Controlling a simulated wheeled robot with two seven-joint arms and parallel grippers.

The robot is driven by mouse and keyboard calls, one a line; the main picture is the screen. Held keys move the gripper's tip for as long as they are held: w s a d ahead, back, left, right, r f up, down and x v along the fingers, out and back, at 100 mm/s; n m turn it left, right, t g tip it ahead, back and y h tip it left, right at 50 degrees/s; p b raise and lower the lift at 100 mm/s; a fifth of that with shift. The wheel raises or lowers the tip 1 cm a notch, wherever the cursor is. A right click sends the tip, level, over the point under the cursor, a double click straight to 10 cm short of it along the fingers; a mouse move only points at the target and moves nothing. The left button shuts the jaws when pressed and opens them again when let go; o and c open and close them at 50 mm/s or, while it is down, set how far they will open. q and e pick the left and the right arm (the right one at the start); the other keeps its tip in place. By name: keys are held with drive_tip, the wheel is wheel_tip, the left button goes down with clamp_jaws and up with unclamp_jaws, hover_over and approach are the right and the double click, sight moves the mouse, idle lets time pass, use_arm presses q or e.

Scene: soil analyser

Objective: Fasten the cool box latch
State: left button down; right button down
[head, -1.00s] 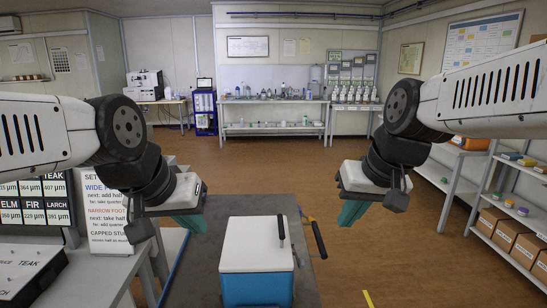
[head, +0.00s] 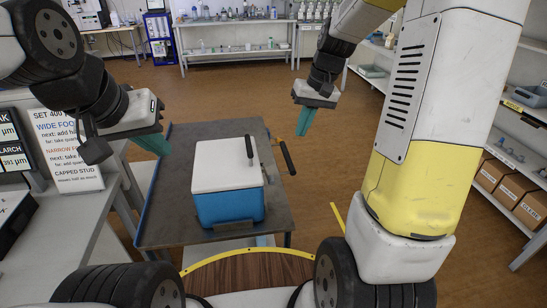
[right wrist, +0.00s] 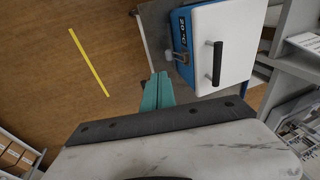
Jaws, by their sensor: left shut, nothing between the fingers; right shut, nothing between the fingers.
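The cool box (head: 230,207) has a blue body and a white lid (head: 222,165) with a black bar handle (head: 251,150); the lid looks closed. It stands on a dark grey cart. In the right wrist view the cool box (right wrist: 225,50) shows a grey latch (right wrist: 180,57) on its blue side, below a dark label; whether it is fastened I cannot tell. My right gripper (head: 302,128) is shut and empty, right of and beyond the box; its teal fingertips (right wrist: 159,76) are apart from the latch. My left gripper (head: 163,148) is shut and empty, left of the box.
The cart top (head: 170,215) is bare around the box, and a black cart handle (head: 287,157) sticks out at its right edge. A desk with a sign (head: 68,150) is close on the left. Shelves with cartons (head: 500,180) stand at right. The floor between is clear.

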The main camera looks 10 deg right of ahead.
drive_tip(key=w+d+f+g, duration=0.1)
drive_tip(key=w+f, duration=0.4)
drive_tip(key=f, duration=0.3)
drive_tip(key=shift+g+y, duration=0.3)
drive_tip(key=shift+a+r+x, duration=0.15)
drive_tip(key=shift+a+x, duration=0.3)
drive_tip(key=shift+x, duration=1.65)
drive_tip(key=shift+a+r+x, duration=0.1)
drive_tip(key=shift+a+x, duration=0.3)
drive_tip(key=shift+x, duration=1.7)
drive_tip(key=shift+a+r+x, duration=0.15)
drive_tip(key=shift+a+x, duration=0.3)
drive_tip(key=shift+x, duration=1.65)
drive_tip(key=shift+s, duration=0.15)
drive_tip(key=shift+a+f, duration=0.5)
drive_tip(key=shift+f, duration=0.3)
drive_tip(key=shift+r, duration=0.2)
